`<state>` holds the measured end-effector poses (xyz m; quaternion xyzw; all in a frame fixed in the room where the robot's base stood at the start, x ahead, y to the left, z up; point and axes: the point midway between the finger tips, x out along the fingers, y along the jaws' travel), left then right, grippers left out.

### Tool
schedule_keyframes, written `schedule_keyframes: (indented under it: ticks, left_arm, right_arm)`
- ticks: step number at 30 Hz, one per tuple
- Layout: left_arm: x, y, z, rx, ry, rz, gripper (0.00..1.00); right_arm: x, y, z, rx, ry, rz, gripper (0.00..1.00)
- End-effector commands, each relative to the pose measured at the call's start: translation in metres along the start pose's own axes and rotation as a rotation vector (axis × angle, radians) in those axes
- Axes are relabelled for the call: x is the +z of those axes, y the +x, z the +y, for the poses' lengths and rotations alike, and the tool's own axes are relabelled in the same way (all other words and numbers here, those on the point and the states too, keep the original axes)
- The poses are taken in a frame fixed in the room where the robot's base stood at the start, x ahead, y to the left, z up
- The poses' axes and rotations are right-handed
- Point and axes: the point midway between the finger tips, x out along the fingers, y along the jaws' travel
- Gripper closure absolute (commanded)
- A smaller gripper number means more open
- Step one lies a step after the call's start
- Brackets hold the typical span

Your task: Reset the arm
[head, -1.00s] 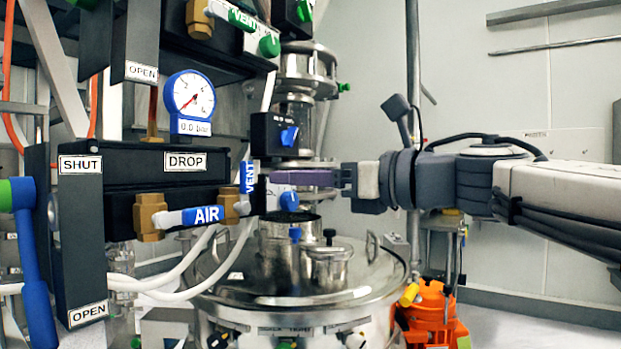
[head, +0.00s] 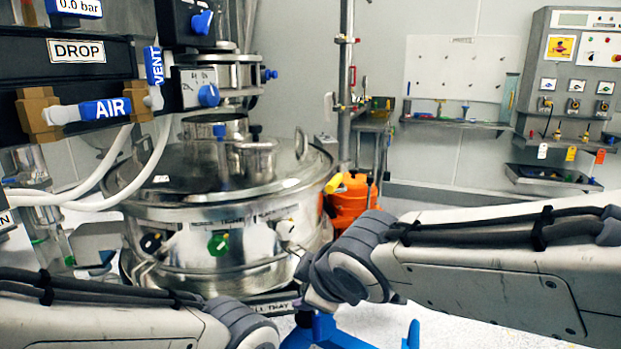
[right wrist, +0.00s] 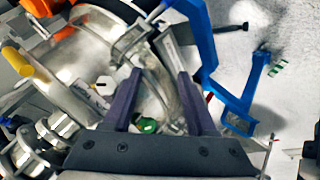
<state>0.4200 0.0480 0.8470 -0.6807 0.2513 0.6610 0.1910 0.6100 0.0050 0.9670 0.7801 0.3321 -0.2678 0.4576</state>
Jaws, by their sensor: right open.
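My right arm comes in from the right in the head view, bent down to the lower middle. Its gripper (head: 318,299) is mostly hidden behind its grey wrist; only a bit of purple finger shows. In the right wrist view the two purple fingers (right wrist: 161,72) stand apart with nothing between them, so the gripper is open and empty. My left arm crosses the lower left of the head view, and its gripper is out of frame.
A large steel vessel (head: 210,240) stands left of centre. The valve panel with the AIR handle (head: 105,109) is at upper left. An orange unit (head: 352,205) stands behind my right wrist. Blue frame parts (head: 325,332) are below; they also show in the right wrist view (right wrist: 200,40). Floor at right is clear.

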Motion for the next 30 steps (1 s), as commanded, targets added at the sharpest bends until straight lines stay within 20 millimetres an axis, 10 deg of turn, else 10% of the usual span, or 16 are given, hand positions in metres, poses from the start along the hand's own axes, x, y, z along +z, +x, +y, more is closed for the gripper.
schedule_keyframes:
  ticks: [3,13,30]
  left_arm:
    - [0.000,0.000,0.000,0.000,0.000,0.000,0.50]
    - [0.000,0.000,0.000,0.000,0.000,0.000,0.50]
    - [-0.009,-0.156,0.011,0.000,0.000,0.000,0.50]
  right_arm:
    - [0.046,-0.002,-0.065,-0.170,0.232,-0.170,0.43]
    - [0.123,-0.050,-0.193,-0.466,0.656,-0.594,0.43]
    - [0.053,-0.162,-0.107,-0.462,0.657,-0.589,0.43]
